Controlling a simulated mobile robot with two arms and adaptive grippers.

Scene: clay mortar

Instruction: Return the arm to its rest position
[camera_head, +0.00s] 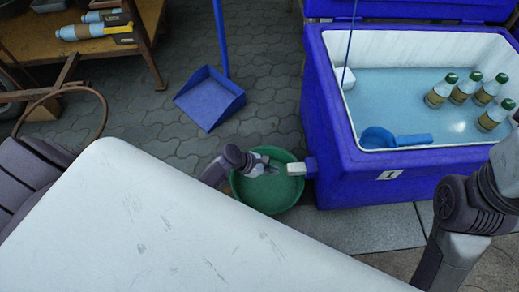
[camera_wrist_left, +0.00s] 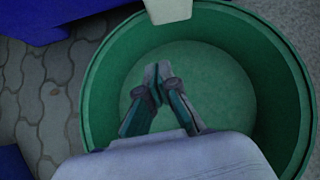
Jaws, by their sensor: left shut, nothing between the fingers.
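My left gripper (camera_head: 268,170) is above the green basin (camera_head: 262,200), just left of the cooler's white spout. Its fingers are shut with nothing between them. In the left wrist view the gripper (camera_wrist_left: 160,75) points down into the basin (camera_wrist_left: 92,100), whose floor looks empty apart from a slight sheen. My right arm (camera_head: 462,215) shows at the right edge of the head view, and its gripper is out of sight.
A blue cooler (camera_head: 340,170) holds water, several bottles (camera_head: 460,90) and a blue scoop (camera_head: 390,137). Its white spout (camera_head: 296,169) juts over the basin, also in the left wrist view (camera_wrist_left: 168,10). A blue dustpan (camera_head: 209,98) stands on the paving. A wooden shelf (camera_head: 90,42) is upper left.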

